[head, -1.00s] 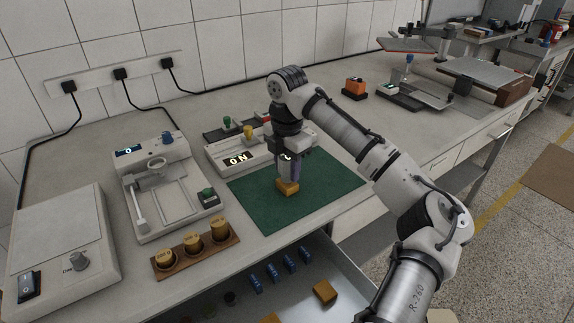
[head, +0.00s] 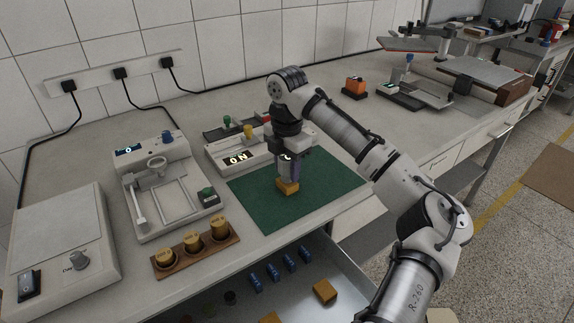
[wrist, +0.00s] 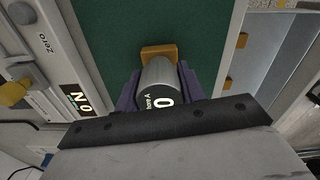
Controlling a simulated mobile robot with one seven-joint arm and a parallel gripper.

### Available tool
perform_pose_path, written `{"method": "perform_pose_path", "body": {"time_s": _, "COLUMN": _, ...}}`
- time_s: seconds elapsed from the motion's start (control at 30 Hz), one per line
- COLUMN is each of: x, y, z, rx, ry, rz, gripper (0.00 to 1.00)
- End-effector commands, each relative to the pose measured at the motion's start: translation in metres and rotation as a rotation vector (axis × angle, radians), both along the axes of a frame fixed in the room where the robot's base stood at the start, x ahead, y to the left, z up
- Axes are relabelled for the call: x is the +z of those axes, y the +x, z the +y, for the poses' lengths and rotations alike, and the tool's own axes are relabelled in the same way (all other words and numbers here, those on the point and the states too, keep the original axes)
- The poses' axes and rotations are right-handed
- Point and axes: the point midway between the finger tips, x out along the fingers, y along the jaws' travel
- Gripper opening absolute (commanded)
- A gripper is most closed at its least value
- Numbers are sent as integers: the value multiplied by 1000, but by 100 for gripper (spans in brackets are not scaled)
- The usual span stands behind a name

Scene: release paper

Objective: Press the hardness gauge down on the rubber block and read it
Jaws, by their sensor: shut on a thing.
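The rubber block (head: 288,187) is a small orange-tan block lying on the green mat (head: 333,181). It also shows in the wrist view (wrist: 159,52), just beyond the gauge. My gripper (head: 288,172) is shut on the hardness gauge (wrist: 157,86), a grey cylinder with a dark round face. The face shows a bright "0" and the letters "hore A". In the head view the gauge is mostly hidden between the fingers, directly above the block. Its lower end looks to be at the block's top, but I cannot tell whether it touches.
A wooden rack (head: 196,253) with brass weights sits in front of a grey test stand (head: 181,190). An open drawer (head: 345,285) below the bench edge holds blue pieces and tan blocks. The mat's right side is clear.

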Motion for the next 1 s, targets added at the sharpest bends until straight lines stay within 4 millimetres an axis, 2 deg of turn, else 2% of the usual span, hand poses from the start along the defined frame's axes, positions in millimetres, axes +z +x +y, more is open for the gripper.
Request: {"method": "perform_pose_path", "body": {"time_s": 1.0, "x": -8, "y": 0, "z": 0, "rx": 0, "ry": -1, "rz": 2, "gripper": 19}}
